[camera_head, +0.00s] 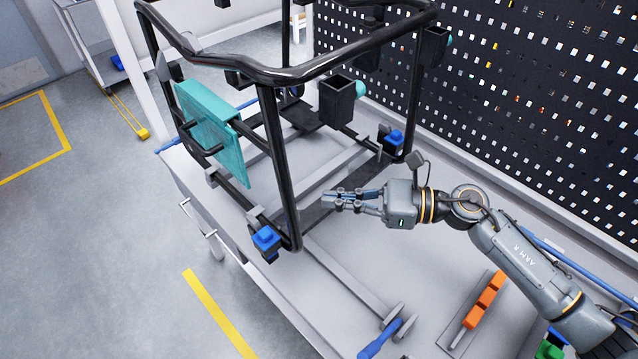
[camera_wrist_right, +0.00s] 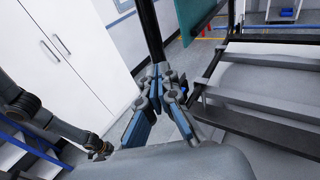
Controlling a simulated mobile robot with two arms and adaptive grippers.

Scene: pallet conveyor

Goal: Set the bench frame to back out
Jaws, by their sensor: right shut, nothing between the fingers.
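The bench frame (camera_head: 283,165) is a black tubular cage standing upright on a light bench fixture. A teal panel (camera_head: 215,130) is on its left side; the panel's edge also shows in the wrist view (camera_wrist_right: 195,18). My right gripper (camera_head: 328,200) is shut and empty, its fingers pointing left toward the frame's near post. In the wrist view the right gripper (camera_wrist_right: 158,72) overlaps the lower end of a black post (camera_wrist_right: 150,30); I cannot tell if they touch. An arm at the left of the wrist view appears to be my left, with its gripper (camera_wrist_right: 98,150) small and unclear.
Blue clamps (camera_head: 266,240) (camera_head: 395,138) sit at the frame's feet. A blue-handled tool (camera_head: 380,338) and orange blocks (camera_head: 484,298) lie on the bench's near part. A perforated black panel (camera_head: 530,110) borders the right. Open floor (camera_head: 90,240) lies left.

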